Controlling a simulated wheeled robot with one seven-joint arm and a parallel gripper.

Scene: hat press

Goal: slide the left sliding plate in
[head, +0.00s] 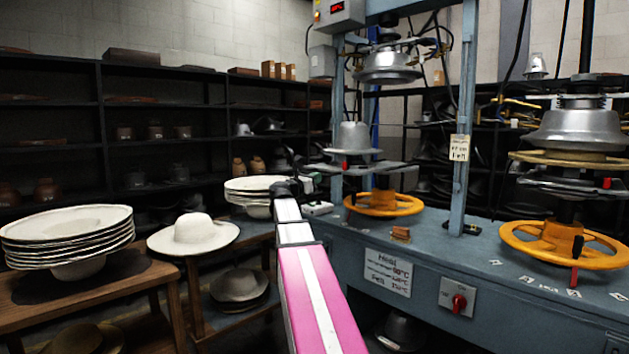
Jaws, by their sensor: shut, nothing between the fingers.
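The left sliding plate (362,168) is a flat grey metal plate on the left station of the blue press, with a small red part at its front left. A silver hat mould (354,138) stands on it, under a raised upper mould (388,64). My gripper (309,182) is at the end of my pink and white arm, just left of the plate and slightly lower in the picture. It is small and dark here, and its fingers are shut and empty. I cannot tell whether it touches the plate.
A yellow handwheel (384,203) sits below the plate. The blue press bench (450,262) and a blue post (462,120) are to the right. A right station with its own plate (572,186) is further right. White hats (258,184) are stacked behind my arm.

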